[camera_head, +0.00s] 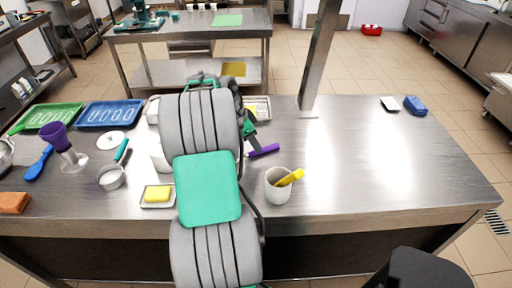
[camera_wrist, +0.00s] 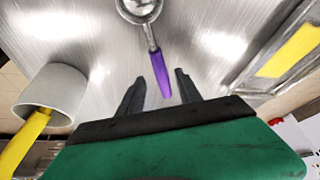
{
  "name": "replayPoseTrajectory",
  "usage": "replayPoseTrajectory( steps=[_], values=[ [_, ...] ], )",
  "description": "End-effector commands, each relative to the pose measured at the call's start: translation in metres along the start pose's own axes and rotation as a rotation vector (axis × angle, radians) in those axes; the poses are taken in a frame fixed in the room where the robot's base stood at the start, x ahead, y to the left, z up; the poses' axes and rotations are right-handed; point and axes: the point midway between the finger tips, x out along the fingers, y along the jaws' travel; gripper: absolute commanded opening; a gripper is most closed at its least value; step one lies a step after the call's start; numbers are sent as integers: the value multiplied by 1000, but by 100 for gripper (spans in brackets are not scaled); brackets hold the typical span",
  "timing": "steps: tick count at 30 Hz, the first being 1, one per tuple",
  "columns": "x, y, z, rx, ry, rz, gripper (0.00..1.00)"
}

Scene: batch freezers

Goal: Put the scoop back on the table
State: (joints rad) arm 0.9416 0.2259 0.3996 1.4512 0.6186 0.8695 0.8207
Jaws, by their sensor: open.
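The scoop (camera_wrist: 152,34) has a round metal bowl and a purple handle. In the wrist view it lies on the steel table, bowl at the top edge, partly cut off. My gripper (camera_wrist: 160,76) is open, its two dark fingers on either side of the handle's end in the picture. The fingers look apart from the handle; I cannot tell their height above it. In the head view the purple handle (camera_head: 264,151) shows just right of my arm, which hides the bowl.
A grey cup (camera_head: 277,187) with a yellow-handled tool stands near the handle. A yellow sponge on a dish (camera_head: 157,195), a small pot (camera_head: 112,178) and green (camera_head: 52,116) and blue (camera_head: 108,114) trays are left. A post (camera_head: 319,55) rises at the table's back edge.

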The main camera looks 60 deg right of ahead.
Motion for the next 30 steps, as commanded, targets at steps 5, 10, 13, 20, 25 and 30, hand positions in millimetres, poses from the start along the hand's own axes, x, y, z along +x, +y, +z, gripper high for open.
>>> replayPoseTrajectory(
  steps=[5, 10, 13, 20, 25, 30],
  values=[
    [-49, -2, 1, -1, 1, -5, 42],
    [-81, -1, 0, -1, 1, -2, 42],
    [-88, 0, 0, 0, 1, -1, 42],
    [-119, -4, 41, -200, -13, -72, 42],
    [-186, 24, 168, -816, -39, -284, 42],
    [-227, 112, 291, -1491, -43, -529, 42]
  ],
)
